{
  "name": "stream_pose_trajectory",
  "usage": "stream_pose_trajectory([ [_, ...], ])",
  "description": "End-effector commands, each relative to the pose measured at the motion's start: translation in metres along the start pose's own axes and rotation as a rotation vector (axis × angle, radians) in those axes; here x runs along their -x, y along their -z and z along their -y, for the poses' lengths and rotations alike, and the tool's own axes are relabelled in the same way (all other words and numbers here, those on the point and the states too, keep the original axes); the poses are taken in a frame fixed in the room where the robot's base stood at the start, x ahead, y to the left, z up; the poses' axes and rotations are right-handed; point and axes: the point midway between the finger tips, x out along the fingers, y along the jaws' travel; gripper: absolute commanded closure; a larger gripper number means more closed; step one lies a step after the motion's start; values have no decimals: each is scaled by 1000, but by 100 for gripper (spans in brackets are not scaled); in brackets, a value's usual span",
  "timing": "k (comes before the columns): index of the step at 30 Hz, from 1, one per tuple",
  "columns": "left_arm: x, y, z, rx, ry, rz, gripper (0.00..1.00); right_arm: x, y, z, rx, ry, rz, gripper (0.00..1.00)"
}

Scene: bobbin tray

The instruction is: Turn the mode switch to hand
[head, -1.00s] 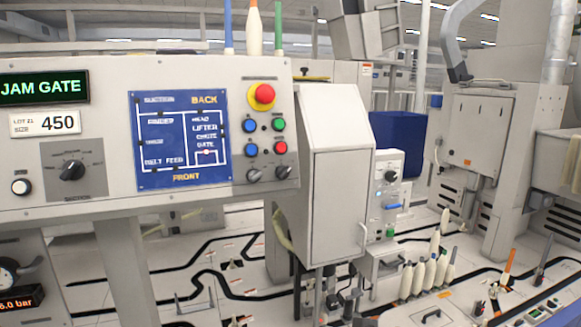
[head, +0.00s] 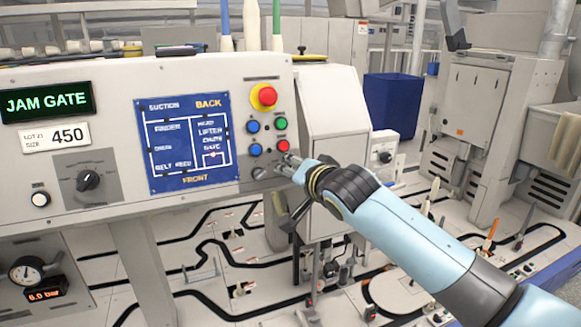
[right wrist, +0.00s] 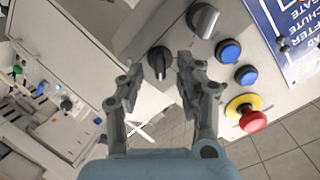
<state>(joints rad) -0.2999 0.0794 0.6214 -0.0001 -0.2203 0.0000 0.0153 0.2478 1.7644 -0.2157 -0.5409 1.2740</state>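Two small rotary knobs sit at the bottom right of the grey control panel (head: 110,110). The left grey knob (head: 259,172) shows beside my gripper; in the right wrist view it is at the top (right wrist: 204,20). The right, black knob (right wrist: 159,60) is hidden by my gripper in the head view. Their labels are unreadable, so I cannot tell which is the mode switch. My right gripper (head: 287,167) is at the panel. In the right wrist view its fingers (right wrist: 161,72) are open on either side of the black knob, with gaps visible. My left gripper is not in view.
A red emergency button (head: 266,96) and blue buttons (head: 254,126) are just above the knobs. A larger dial (head: 87,180) is at the panel's left. A grey cabinet (head: 335,110) stands close at the right, behind my arm.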

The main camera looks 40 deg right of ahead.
Motion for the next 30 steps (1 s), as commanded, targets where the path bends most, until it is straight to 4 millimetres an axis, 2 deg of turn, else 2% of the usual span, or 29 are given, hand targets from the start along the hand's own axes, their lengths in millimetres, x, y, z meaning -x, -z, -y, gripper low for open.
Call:
stream_pose_trajectory([
  [4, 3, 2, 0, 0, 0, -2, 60, -14, 0, 0, -2, 0, 1, 64],
  [13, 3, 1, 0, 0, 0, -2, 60, -17, -1, 0, -1, 0, 1, 64],
  [14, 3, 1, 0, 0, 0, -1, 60, -17, -1, 0, -1, 0, 1, 66],
  [22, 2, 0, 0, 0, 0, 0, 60, -17, -1, 0, 0, 0, 1, 100],
  [30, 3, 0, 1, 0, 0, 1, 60, -17, 0, 0, 4, 0, 1, 100],
])
